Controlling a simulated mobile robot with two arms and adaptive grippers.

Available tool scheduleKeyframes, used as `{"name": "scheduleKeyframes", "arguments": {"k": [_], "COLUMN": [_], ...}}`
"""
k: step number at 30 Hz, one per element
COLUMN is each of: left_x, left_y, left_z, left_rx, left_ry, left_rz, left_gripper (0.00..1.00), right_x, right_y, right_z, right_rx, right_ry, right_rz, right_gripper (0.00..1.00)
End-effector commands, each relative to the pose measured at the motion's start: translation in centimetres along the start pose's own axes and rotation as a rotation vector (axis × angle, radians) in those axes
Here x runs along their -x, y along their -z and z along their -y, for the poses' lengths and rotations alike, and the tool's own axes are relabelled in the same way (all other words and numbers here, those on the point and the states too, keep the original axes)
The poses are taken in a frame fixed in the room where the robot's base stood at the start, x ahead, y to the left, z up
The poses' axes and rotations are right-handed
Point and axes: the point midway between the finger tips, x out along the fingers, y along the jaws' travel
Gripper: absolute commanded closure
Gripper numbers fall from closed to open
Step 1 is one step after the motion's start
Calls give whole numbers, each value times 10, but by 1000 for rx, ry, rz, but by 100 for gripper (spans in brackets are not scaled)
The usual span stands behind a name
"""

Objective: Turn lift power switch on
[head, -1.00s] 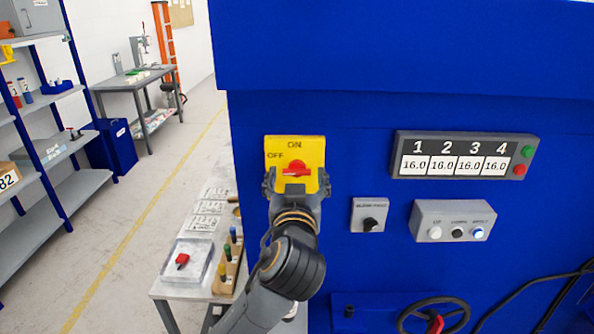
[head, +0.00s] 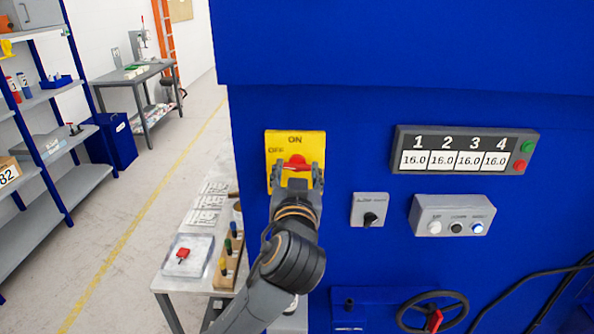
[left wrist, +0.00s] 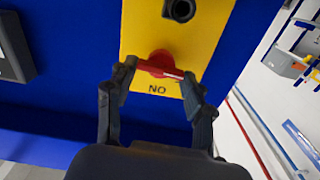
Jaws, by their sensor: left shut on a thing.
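The lift power switch is a red rotary knob (head: 296,162) on a yellow plate (head: 312,140) marked ON at the top and OFF at the left. The plate is on the front of the blue machine. My left gripper (head: 297,173) is in front of the plate, shut on the red knob. In the left wrist view the red handle (left wrist: 161,65) lies crosswise between the two fingertips (left wrist: 158,77), with ON appearing upside down. The fingers partly hide the handle in the head view. My right gripper is not in view.
Right of the plate are a small grey selector switch (head: 370,209), a display panel (head: 464,153) reading 16.0 values, and a grey button box (head: 452,215). A handwheel (head: 432,312) is below. A table (head: 222,270) with small items stands left of the machine.

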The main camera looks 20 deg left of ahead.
Motion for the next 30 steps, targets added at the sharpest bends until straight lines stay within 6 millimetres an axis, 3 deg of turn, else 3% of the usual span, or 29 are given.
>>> {"name": "scheduleKeyframes", "arguments": {"k": [30], "left_x": [0], "left_y": [-1], "left_z": [-3], "left_rx": [-918], "left_ry": [1], "left_rz": [-2], "left_gripper": [79], "right_x": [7], "right_y": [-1], "right_z": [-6], "right_rx": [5], "right_ry": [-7], "right_rz": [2], "right_gripper": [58]}}
